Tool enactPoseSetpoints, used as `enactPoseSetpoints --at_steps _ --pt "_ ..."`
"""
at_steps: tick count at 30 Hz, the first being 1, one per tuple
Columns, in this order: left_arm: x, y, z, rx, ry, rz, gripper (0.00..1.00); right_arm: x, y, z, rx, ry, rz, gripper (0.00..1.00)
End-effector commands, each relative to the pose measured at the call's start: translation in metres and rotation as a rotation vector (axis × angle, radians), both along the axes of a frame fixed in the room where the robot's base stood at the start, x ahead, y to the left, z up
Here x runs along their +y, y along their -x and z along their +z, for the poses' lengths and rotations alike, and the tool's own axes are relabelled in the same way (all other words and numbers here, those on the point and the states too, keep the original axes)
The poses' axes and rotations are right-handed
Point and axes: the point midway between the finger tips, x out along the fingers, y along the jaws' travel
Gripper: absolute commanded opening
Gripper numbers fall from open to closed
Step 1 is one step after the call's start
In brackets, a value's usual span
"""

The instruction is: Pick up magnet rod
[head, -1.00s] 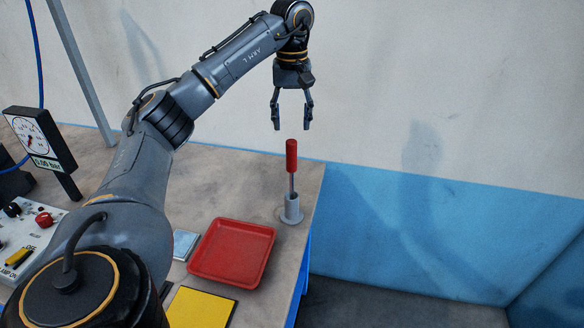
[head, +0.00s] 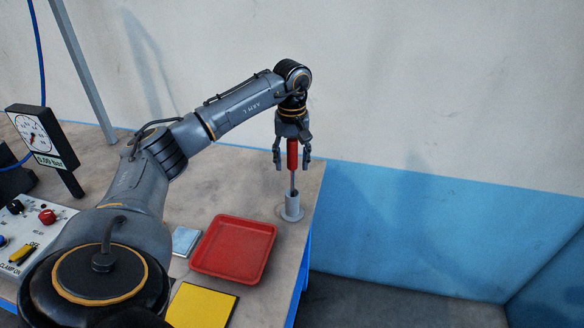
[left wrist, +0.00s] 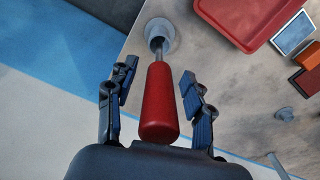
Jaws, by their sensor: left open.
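The magnet rod (head: 292,155) has a red handle and a thin metal shaft. It stands upright in a grey holder (head: 292,208) near the table's right edge. My left gripper (head: 292,164) is open and points down, with its fingers on either side of the red handle. In the left wrist view, the red handle (left wrist: 160,103) lies between the two open fingers (left wrist: 158,85), with visible gaps on both sides. The shaft runs down into the grey holder (left wrist: 160,33). My right gripper is not in view.
A red tray (head: 233,250) lies left of the holder. A yellow plate (head: 202,306) and a small light-blue square (head: 185,241) are beside it. A gauge (head: 42,138) and a control panel (head: 30,237) stand at the left. The wall is behind the table.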

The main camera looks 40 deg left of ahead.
Motion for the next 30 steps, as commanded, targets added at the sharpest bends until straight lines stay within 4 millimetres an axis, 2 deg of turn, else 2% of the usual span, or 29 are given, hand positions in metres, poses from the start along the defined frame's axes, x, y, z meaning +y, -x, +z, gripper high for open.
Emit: enactPoseSetpoints --at_steps 5,12,13,23,26,30 --pt "0.0 0.0 0.0 -0.001 0.0 0.0 0.52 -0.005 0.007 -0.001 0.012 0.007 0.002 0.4" --pt "0.0 0.0 0.0 -0.001 0.0 0.0 0.03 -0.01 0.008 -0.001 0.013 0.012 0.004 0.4" --pt "0.0 0.0 0.0 -0.001 0.001 0.0 0.0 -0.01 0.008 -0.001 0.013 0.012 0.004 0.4" --pt "0.0 -0.001 0.004 -0.004 0.0 0.0 0.0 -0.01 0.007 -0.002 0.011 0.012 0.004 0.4" --pt "0.0 -0.002 0.017 -0.006 0.001 -0.001 0.0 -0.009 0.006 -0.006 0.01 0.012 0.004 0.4" --pt "-0.001 -0.002 0.046 -0.009 0.002 -0.001 0.0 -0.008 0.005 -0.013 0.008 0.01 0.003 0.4"
